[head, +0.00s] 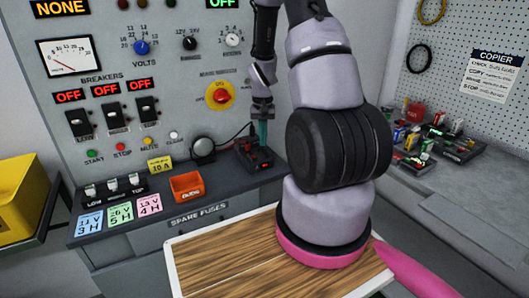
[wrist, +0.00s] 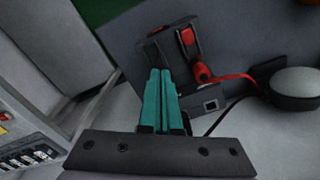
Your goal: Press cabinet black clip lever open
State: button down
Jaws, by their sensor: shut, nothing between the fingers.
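A dark terminal block (head: 248,154) stands on the grey ledge at the foot of the cabinet panel. In the wrist view it is a dark box (wrist: 210,100) with an upright black clip part (wrist: 153,48) at left and a red-tipped part (wrist: 188,38) beside it. My gripper (head: 263,143) points down over the block, its teal fingers shut with nothing between them. In the wrist view the fingertips (wrist: 160,73) lie just below the black clip part in the picture and cover some of the block. I cannot tell whether they touch it, or how the lever stands.
A red lead (wrist: 232,77) runs from the block toward a round pale-topped part (wrist: 295,82). An orange bin (head: 187,187) and several small switches (head: 112,187) stand left on the ledge. A wooden-topped board (head: 235,270) lies in front. A cluttered shelf (head: 435,150) is at right.

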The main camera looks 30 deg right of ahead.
jog(key=shift+f, duration=0.95)
dwell(0.6)
jog(key=shift+r, duration=2.5)
